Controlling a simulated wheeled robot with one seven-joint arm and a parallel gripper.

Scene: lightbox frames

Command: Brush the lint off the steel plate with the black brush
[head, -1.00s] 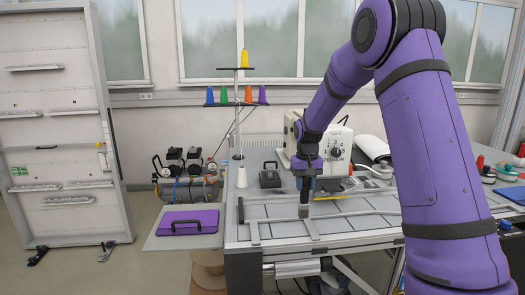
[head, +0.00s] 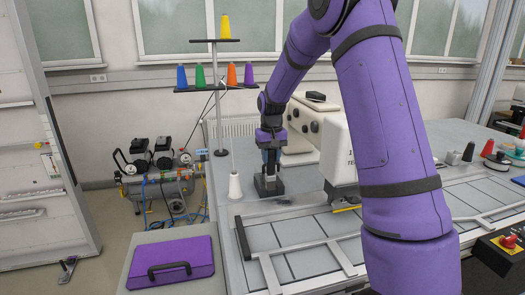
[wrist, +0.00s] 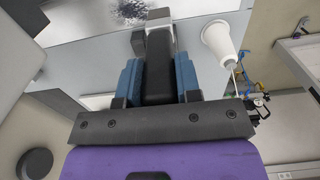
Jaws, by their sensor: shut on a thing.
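The black brush (head: 268,186) is upright at the left back part of the worktable, with its dark base low at the table surface. I cannot tell whether it touches. My gripper (head: 270,160) is above it, shut on its handle. In the wrist view the black handle (wrist: 158,66) is between the two blue fingers of my gripper (wrist: 159,82). Dark lint (wrist: 130,10) lies in a patch on the grey surface just beyond the brush. The steel plate's edges are hard to make out against the grey tabletop.
A white thread cone (head: 235,186) stands close left of the brush, below a rack of coloured spools. The white sewing machine (head: 337,150) is close on the right. A metal rail frame (head: 300,246) lies in front. A purple case (head: 170,262) is on the left side shelf.

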